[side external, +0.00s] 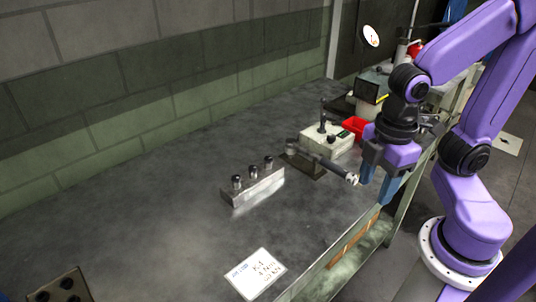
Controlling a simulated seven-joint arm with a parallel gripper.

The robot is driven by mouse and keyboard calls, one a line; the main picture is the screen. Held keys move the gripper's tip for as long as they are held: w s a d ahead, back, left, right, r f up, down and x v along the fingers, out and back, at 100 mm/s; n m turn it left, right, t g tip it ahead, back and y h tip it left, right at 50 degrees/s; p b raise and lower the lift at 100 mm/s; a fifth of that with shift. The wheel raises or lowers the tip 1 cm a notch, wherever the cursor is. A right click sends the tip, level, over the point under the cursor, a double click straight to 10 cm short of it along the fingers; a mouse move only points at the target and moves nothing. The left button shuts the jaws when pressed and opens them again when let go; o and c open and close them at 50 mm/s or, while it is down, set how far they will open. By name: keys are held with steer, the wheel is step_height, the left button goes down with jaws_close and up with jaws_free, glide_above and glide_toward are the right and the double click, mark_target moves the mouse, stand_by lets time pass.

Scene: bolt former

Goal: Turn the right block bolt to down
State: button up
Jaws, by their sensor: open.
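A shiny metal block (262,191) lies on the dark bench, left of my gripper, with three dark-topped bolts standing in a row on it. The right block bolt (268,162) is upright at the block's far right end. Which way it is turned is too small to tell. A grey tool with a long bar (326,165) sits on a dark base plate right of the block. Its pale round end points toward my gripper. My gripper (379,189) has blue fingers pointing down, open and apart from the block. I cannot tell whether it touches the bar's end.
A cream box (327,143) with an upright dark post and a red bin (354,127) stand behind the tool. A white written card (256,273) lies near the front edge. A dark holed block (67,288) is at lower left. The bench (150,225) left of the block is clear.

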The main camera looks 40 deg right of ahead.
steer(key=w+a+r+n, duration=0.2)
steer(key=w+a+n, duration=0.15)
steer(key=w, duration=0.45)
step_height(320, 180, up, 2)
steer(key=n, duration=1.5)
glide_above(267, 157)
step_height(267, 157, down, 17)
steer(key=shift+s+f, duration=0.15)
jaws_close()
